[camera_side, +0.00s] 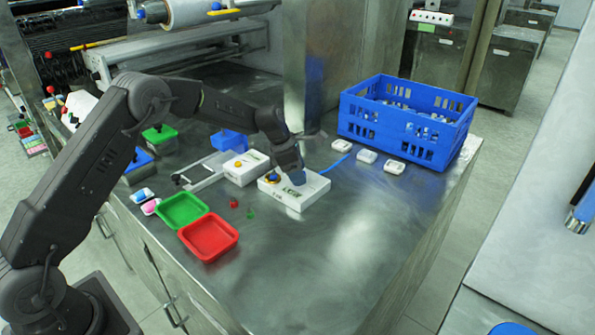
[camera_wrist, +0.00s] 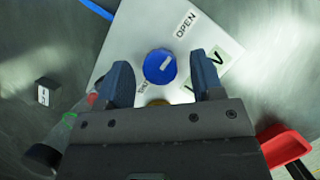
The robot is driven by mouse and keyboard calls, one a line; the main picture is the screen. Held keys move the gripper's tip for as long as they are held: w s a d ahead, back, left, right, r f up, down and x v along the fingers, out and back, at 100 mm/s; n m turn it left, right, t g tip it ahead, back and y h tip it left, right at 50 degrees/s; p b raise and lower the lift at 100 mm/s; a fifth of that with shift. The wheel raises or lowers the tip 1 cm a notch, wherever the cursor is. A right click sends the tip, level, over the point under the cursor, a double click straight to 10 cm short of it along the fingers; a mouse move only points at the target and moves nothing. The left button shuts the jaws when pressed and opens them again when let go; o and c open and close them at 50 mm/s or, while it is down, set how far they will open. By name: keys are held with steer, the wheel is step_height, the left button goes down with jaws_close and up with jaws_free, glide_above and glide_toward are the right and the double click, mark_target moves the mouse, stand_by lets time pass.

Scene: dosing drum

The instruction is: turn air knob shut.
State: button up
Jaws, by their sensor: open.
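The air knob (camera_wrist: 159,66) is a round blue knob with a pale mark on its top, seen in the wrist view. It sits on a white box (camera_wrist: 135,38) with an "OPEN" label (camera_wrist: 186,23) at its upper right. A second label at its lower left is partly hidden by my finger. My gripper (camera_wrist: 161,72) is open, with one dark blue finger on each side of the knob and gaps visible between. In the side view my gripper (camera_side: 297,178) points down over the white box (camera_side: 304,197). I cannot make out the knob there, nor the fingertip height.
A second white box (camera_side: 245,167) stands just behind left. Green tray (camera_side: 182,211) and red tray (camera_side: 209,237) lie front left, with small red and green pieces nearby. A blue crate (camera_side: 405,120) and several small white items stand back right. The steel table's front right is clear.

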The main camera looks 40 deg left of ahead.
steer(key=c, duration=0.9)
steer(key=shift+m+g+h, duration=0.3)
steer(key=shift+m+g, duration=0.3)
steer(key=shift+m, duration=1)
steer(key=o, duration=0.9)
steer(key=v, duration=1.4)
steer(key=shift+f, duration=0.1)
